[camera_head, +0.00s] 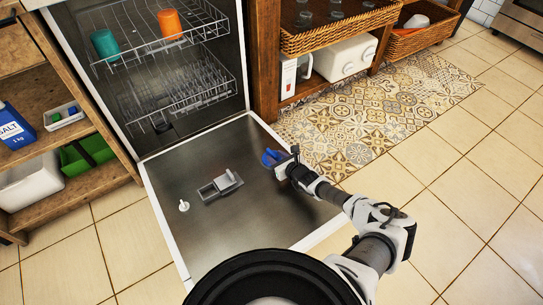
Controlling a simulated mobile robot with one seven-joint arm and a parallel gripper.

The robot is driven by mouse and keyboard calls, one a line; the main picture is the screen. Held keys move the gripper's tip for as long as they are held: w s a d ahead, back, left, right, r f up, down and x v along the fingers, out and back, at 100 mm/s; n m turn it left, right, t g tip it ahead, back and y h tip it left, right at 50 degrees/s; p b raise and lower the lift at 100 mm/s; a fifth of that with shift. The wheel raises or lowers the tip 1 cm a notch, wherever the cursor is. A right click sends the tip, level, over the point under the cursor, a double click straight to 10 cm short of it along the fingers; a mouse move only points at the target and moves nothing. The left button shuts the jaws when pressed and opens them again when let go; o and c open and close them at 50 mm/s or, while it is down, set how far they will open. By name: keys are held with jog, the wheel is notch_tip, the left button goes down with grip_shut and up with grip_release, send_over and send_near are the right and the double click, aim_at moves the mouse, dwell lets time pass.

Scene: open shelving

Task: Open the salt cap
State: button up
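The dishwasher (241,108) stands with its door (215,223) folded down flat. A dark round shape (160,126) shows low in the tub below the lower rack; it may be the salt cap, but it is too small and dark to tell. A small white knob-like piece (183,205) is on the inner door, left of the grey dispenser (220,186). My gripper (269,157) is above the right part of the door, well away from the dark shape. Blue parts show at its tip; whether they are fingers or a held thing is unclear.
The lower rack (180,92) is empty inside the tub. The upper rack (150,45) holds a teal cup (105,44) and an orange cup (169,23). A blue salt box (14,127) stands on the left shelf. A wooden shelf unit with baskets (340,28) stands right.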

aim_at(275, 156)
jog(key=shift+b+x, duration=0.5)
jog(key=shift+x, duration=1.55)
jog(key=shift+c, duration=0.2)
grip_shut()
